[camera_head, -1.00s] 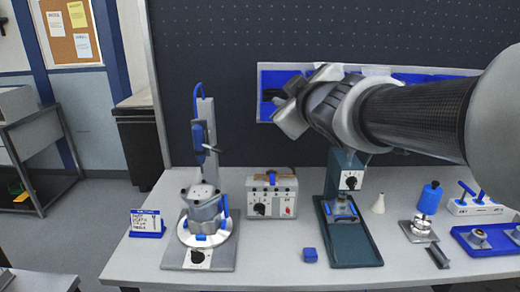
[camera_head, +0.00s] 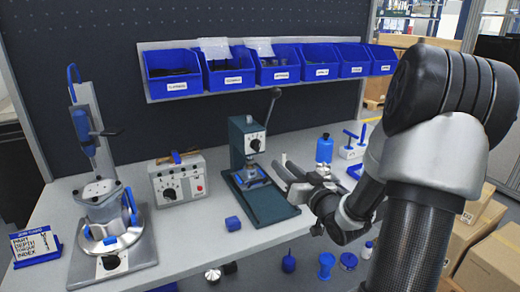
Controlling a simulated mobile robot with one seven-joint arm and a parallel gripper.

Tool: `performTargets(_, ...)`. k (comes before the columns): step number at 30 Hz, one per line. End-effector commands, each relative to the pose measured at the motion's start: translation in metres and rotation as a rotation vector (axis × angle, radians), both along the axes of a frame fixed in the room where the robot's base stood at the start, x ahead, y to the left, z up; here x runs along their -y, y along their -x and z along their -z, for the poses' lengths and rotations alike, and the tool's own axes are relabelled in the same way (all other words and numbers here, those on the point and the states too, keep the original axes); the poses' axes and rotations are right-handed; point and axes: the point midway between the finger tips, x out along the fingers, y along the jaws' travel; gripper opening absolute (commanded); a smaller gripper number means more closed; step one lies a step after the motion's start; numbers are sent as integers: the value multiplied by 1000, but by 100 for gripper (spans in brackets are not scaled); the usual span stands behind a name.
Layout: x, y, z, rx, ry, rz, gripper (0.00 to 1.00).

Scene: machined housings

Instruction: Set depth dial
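Which dial is the depth dial is not readable. A dark dial with a white scale (camera_head: 255,143) is on the head of the green press (camera_head: 243,134). Another black dial (camera_head: 169,193) is on the front of the grey control box (camera_head: 190,166), and a third (camera_head: 110,262) is on the base of the fixture at left. My gripper (camera_head: 281,171) is just right of the press, below its dial and apart from it. Its two grey fingers point left with a gap between them, and nothing shows in them.
A machined housing (camera_head: 101,206) sits in the left fixture beside a small sign (camera_head: 35,246). Blue bins (camera_head: 230,75) line the wall behind. A blue bottle (camera_head: 324,149) stands behind my gripper.

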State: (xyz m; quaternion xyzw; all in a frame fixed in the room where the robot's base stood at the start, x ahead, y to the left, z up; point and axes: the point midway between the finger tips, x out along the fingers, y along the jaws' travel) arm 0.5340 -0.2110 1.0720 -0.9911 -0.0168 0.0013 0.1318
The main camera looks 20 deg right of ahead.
Motion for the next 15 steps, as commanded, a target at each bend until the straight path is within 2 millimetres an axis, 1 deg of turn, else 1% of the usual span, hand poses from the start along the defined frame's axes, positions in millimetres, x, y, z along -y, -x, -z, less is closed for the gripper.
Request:
performTargets(1, -1, -10, 0, 1, -1, -2, 29)
performTargets(15, -6, -112, 0, 0, 1, -3, 29)
